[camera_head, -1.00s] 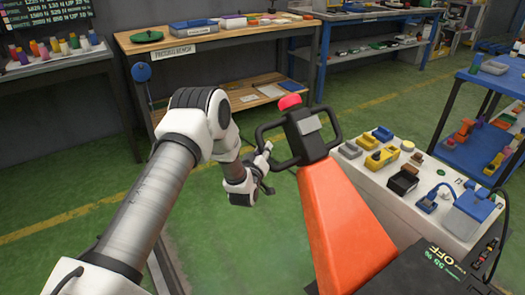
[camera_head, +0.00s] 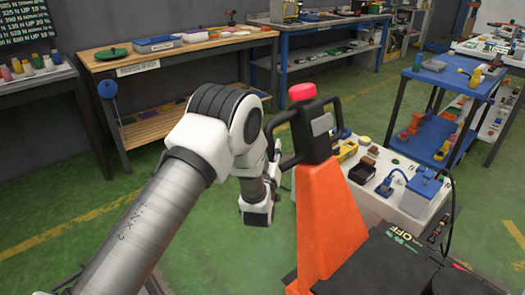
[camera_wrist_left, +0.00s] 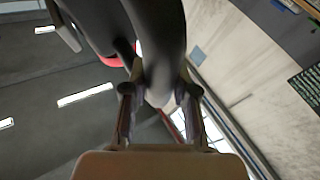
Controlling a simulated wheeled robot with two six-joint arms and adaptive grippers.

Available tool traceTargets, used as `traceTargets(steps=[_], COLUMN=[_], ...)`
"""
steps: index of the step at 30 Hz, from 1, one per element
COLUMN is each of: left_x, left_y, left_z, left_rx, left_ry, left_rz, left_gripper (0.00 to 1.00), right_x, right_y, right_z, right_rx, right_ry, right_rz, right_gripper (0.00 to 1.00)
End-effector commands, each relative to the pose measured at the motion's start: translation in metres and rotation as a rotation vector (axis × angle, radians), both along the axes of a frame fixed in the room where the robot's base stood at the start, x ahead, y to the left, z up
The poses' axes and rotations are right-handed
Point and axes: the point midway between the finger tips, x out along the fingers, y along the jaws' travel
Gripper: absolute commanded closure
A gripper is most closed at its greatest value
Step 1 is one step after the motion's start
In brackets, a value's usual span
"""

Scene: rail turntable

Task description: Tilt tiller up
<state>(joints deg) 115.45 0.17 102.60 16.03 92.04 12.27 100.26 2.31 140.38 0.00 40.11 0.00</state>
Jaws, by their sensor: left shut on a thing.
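The tiller (camera_head: 325,215) is an orange column with a black loop handle (camera_head: 285,122) and a red knob on top. It stands up from a dark machine body and looks nearly upright in the head view. My left gripper (camera_head: 276,158) is at the left side of the loop handle, shut on it. In the left wrist view, the fingers of my left gripper (camera_wrist_left: 158,92) close around the dark curved handle bar (camera_wrist_left: 157,40). My left arm hides part of the floor behind it. My right gripper is not in view.
A white-topped table (camera_head: 400,205) with small parts is just right of the tiller. A wooden workbench (camera_head: 160,62) stands behind, and a blue shelf cart (camera_head: 445,85) is at the right. Green floor (camera_head: 215,235) is open around my left arm.

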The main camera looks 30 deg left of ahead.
Motion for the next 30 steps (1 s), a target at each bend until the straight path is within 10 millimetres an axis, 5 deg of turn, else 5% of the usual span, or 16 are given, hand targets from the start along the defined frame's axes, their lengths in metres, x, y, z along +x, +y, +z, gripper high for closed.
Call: traceTargets(steps=[6,7,9,20,30], left_x=[0.000,0.000,0.000,-0.003,-0.071], left_y=[0.000,0.000,0.000,0.000,-0.022], left_z=[0.000,0.000,0.000,-0.001,-0.021], left_rx=[0.000,0.000,0.000,-0.001,0.001], left_ry=[-0.001,-0.001,-0.001,-0.001,0.005], left_rz=[0.000,0.000,0.000,0.001,-0.002], left_gripper=[1.00,0.69,0.46,0.46,0.46], right_x=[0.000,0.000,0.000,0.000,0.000], right_y=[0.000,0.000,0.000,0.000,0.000], right_z=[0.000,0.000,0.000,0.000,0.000], right_rx=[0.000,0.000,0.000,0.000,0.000], right_ry=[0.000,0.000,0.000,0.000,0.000], right_rz=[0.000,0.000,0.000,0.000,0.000], right_gripper=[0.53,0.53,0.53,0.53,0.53])
